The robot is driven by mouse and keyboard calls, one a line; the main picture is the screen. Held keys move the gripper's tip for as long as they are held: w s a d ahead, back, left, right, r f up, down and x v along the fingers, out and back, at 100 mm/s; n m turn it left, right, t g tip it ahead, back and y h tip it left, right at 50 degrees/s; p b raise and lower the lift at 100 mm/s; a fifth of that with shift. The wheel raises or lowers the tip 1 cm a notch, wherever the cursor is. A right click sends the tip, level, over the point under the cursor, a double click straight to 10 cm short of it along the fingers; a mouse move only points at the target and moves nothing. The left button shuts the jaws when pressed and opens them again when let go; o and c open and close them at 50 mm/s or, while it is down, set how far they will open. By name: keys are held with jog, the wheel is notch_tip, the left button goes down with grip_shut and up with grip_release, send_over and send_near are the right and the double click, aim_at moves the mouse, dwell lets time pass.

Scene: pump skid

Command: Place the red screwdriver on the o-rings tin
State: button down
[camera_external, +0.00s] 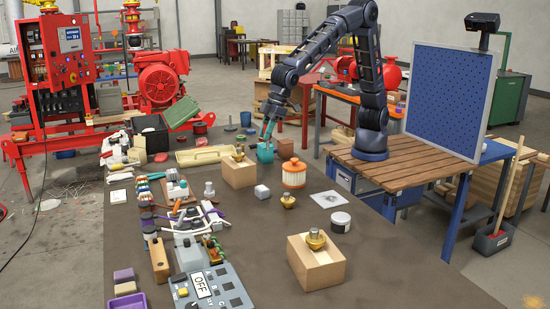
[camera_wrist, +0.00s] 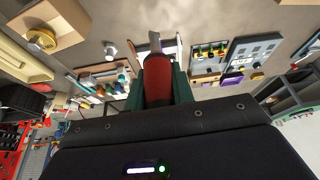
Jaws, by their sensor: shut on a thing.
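My gripper (camera_external: 267,141) is above the bench in the external view, near a wooden block with a brass fitting. In the wrist view its teal fingers (camera_wrist: 159,78) are shut on the red screwdriver (camera_wrist: 157,82). The red handle lies between the fingers, and a grey metal end points away from my gripper. A small round pale container with a dark rim (camera_external: 340,222) stands on the bench to the right, apart from my gripper. It may be the o-rings tin; its label is too small to read.
The dark bench (camera_external: 240,222) has free room around its middle. An orange-and-white filter (camera_external: 294,174) stands right of my gripper. A wooden block with a brass fitting (camera_external: 316,262) is at the front. Cables, tools and a control box (camera_external: 213,287) crowd the left side.

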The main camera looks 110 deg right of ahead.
jog(key=s+a+r+n+y, duration=0.1)
jog(key=s+a+n, duration=0.2)
jog(key=s+a, duration=0.8)
jog(key=s+a+n+y, duration=0.15)
jog(key=s+a, duration=0.45)
jog(key=a, duration=0.8)
jog(key=shift+n+h, duration=0.35)
notch_tip(320, 180, down, 19)
jog(key=shift+s+f, duration=0.15)
jog(key=shift+f, duration=0.05)
jog(key=shift+f, duration=0.15)
jog(key=c, duration=1.2)
grip_release()
jog(key=v, duration=1.2)
jog(key=shift+w+r, duration=0.25)
